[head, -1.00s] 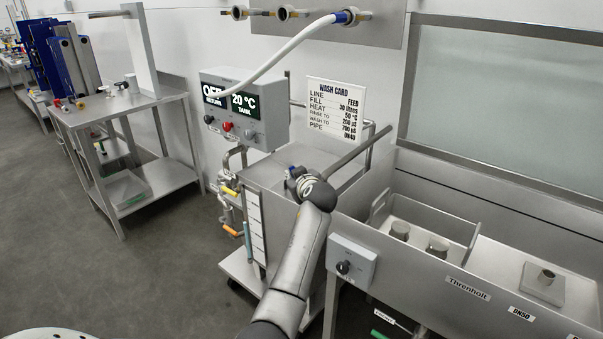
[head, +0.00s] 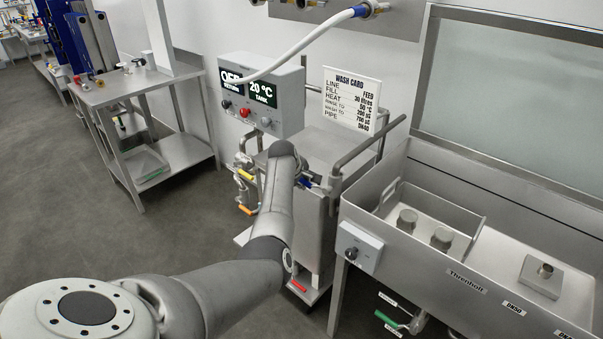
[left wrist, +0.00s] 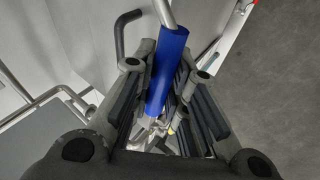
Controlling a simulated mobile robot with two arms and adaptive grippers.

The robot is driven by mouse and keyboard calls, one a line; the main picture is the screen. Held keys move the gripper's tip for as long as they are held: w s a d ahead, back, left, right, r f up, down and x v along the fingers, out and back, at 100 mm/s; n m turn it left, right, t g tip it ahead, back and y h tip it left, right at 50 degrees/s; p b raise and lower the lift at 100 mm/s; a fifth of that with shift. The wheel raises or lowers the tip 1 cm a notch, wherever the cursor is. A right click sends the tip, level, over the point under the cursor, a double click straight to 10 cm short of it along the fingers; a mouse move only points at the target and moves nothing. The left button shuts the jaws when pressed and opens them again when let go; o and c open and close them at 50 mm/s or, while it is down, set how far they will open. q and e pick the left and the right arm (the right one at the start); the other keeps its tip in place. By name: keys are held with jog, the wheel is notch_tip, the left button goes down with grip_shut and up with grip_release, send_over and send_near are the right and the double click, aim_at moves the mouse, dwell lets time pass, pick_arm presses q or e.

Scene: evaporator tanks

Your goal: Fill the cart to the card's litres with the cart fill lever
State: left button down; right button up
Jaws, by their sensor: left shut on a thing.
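The steel cart (head: 345,150) stands by the wall with a control box (head: 262,92) reading OFF and 20 °C tank. The wash card (head: 351,100) reads line FEED, fill 30 litres, heat 50 °C, pipe DN40. In the left wrist view, my left gripper (left wrist: 166,70) is shut around a blue lever grip (left wrist: 169,58) on a metal rod. In the head view my forearm hides most of that gripper; a bit of blue (head: 305,182) shows beside it. The cart's level gauge is hidden behind my arm. My right gripper is out of view.
A white hose (head: 300,48) runs from the wall fitting to the control box area. Yellow and orange valve handles (head: 245,175) are left of my arm. A steel sink bench (head: 470,255) is at right, a steel table (head: 125,90) at left. Open floor lies between.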

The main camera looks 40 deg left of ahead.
pick_arm(q)
jog(key=shift+f+h, duration=0.55)
jog(key=shift+h, duration=0.05)
jog(key=shift+f, duration=0.1)
jog(key=c, duration=1.4)
grip_release()
jog(key=shift+v, duration=6)
jog(key=shift+w+a, duration=0.1)
jog(key=shift+w, duration=0.05)
